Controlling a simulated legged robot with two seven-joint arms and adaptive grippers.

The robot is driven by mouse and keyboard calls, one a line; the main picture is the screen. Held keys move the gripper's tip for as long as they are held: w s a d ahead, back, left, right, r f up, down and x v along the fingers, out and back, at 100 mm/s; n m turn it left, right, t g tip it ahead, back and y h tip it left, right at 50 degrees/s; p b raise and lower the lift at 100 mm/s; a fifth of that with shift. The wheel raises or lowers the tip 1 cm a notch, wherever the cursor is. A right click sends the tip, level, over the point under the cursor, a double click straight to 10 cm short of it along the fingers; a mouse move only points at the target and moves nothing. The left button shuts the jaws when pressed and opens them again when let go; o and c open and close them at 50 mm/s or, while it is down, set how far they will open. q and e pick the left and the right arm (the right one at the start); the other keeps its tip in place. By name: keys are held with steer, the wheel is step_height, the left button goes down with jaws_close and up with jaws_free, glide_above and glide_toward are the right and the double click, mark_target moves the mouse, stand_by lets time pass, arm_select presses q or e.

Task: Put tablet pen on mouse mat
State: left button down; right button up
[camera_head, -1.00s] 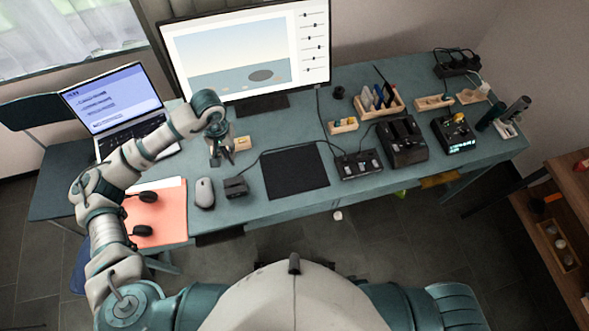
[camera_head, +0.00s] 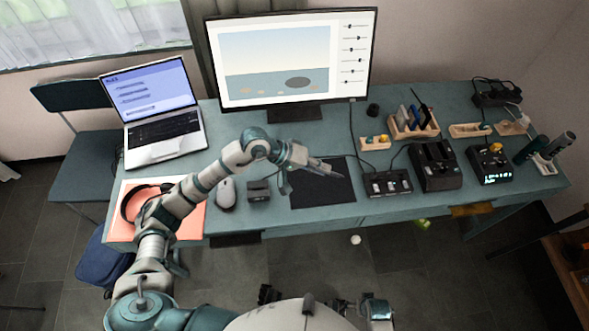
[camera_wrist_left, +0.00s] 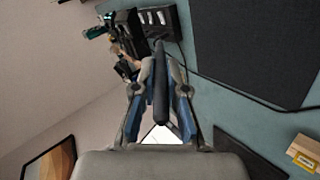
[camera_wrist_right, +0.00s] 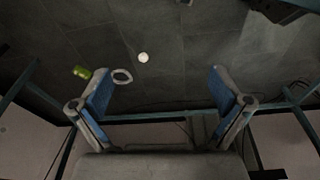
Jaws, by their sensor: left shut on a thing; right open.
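The mouse mat is a dark rectangle (camera_head: 325,192) on the desk in the head view; it also fills the upper right of the left wrist view (camera_wrist_left: 255,45). My left gripper (camera_head: 322,166) is over the mat's far part in the head view. In the left wrist view my left gripper (camera_wrist_left: 162,78) is shut on a dark, slim tablet pen (camera_wrist_left: 161,98). The pen appears apart from the mat; its exact height is unclear. In the right wrist view my right gripper (camera_wrist_right: 162,88) is open and empty, with floor beyond it.
A mouse (camera_head: 227,194) and small dark box (camera_head: 259,190) lie left of the mat. A button panel (camera_head: 388,184) stands close right. The monitor (camera_head: 292,60) is behind, the laptop (camera_head: 160,110) at left. A small wooden block (camera_wrist_left: 304,150) shows in the left wrist view.

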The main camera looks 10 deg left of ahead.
arm_select(q)
steer(key=shift+w+d+r+h, duration=0.1)
steer(key=shift+d+r+h, duration=0.1)
steer(key=shift+d+h, duration=0.4)
steer(key=shift+d, duration=0.6)
arm_select(e)
steer(key=shift+s+d+r, duration=0.1)
steer(key=shift+d+r, duration=0.35)
steer(key=shift+r, duration=0.3)
